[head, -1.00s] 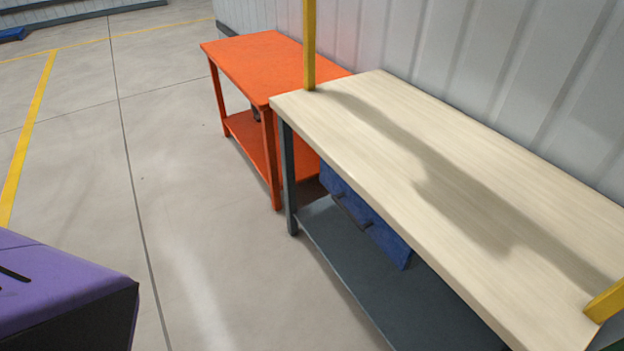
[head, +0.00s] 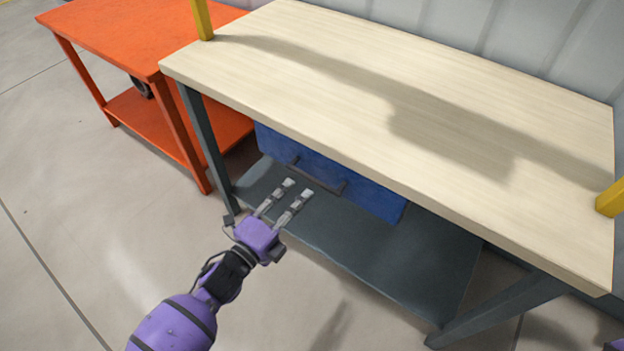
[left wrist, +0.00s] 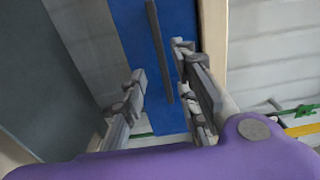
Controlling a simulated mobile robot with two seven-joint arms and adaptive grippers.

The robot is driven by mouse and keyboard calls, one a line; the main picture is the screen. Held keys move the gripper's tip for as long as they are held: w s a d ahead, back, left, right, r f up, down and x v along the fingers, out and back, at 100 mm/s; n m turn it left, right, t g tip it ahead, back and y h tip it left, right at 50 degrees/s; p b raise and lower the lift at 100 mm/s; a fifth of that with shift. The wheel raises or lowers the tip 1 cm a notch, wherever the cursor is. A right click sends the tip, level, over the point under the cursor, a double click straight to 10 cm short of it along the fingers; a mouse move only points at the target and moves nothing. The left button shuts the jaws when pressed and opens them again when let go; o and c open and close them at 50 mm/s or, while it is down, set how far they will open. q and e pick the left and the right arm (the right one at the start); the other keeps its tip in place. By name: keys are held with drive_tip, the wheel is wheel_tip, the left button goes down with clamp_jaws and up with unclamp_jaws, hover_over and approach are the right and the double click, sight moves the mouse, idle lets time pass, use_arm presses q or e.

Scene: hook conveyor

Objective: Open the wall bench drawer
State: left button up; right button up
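The wall bench (head: 400,100) has a pale wooden top, dark legs and a lower shelf. Its blue drawer (head: 372,192) hangs under the top and looks shut. A dark bar handle (head: 318,174) runs along the drawer front. My left gripper (head: 299,187) is open and empty, just in front of the handle and apart from it in the head view. In the left wrist view the handle (left wrist: 159,50) stands beyond the gap between the open fingers (left wrist: 158,78), against the blue drawer front (left wrist: 130,35). My right gripper is not seen.
An orange table (head: 140,38) stands left of the bench. The grey lower shelf (head: 385,262) lies bare beneath the drawer. Yellow posts (head: 202,18) rise at the bench's ends. The floor (head: 90,190) in front is clear.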

sight(311, 181)
use_arm(q)
drive_tip(key=x, duration=0.7)
drive_tip(key=shift+w+d+r, duration=0.15)
drive_tip(key=shift+w+d, duration=0.05)
drive_tip(key=shift+d, duration=0.05)
clamp_jaws()
